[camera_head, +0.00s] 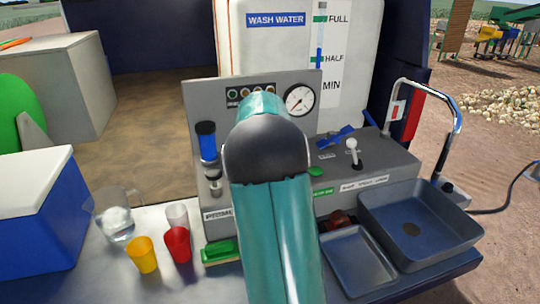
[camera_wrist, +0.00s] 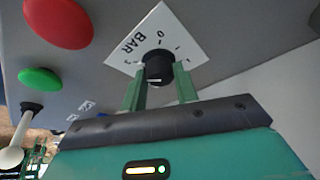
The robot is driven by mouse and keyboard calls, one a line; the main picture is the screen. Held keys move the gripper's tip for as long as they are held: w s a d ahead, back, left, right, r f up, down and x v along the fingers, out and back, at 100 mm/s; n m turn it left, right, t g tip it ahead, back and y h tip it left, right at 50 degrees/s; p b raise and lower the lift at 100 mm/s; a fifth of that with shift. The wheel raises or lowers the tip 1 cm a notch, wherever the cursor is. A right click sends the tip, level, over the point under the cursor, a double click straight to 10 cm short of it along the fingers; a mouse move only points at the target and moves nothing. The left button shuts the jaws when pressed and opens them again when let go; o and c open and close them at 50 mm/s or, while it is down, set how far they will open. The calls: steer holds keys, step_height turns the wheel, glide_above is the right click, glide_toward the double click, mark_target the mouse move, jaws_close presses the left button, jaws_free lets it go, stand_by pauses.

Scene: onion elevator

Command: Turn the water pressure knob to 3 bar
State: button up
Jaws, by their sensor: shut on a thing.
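In the wrist view, a black knob (camera_wrist: 158,67) sits on a white dial plate (camera_wrist: 183,30) marked BAR, with a 0 and tick marks around it. The plate appears rotated in this view. A pale mark shows on the knob's lower side; I cannot tell which number it meets. My gripper (camera_wrist: 160,76) has its green fingers on either side of the knob and is shut on it. In the head view, my arm hides the knob and my gripper. A round white pressure gauge (camera_head: 299,100) is on the panel behind; its reading is too small to tell.
A red button (camera_wrist: 58,20) and a green button (camera_wrist: 40,79) lie left of the knob in the wrist view.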

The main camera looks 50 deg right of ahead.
stand_by(0.4)
steer(key=o, duration=1)
steer(key=v, duration=1.4)
steer(key=shift+w+d, duration=0.1)
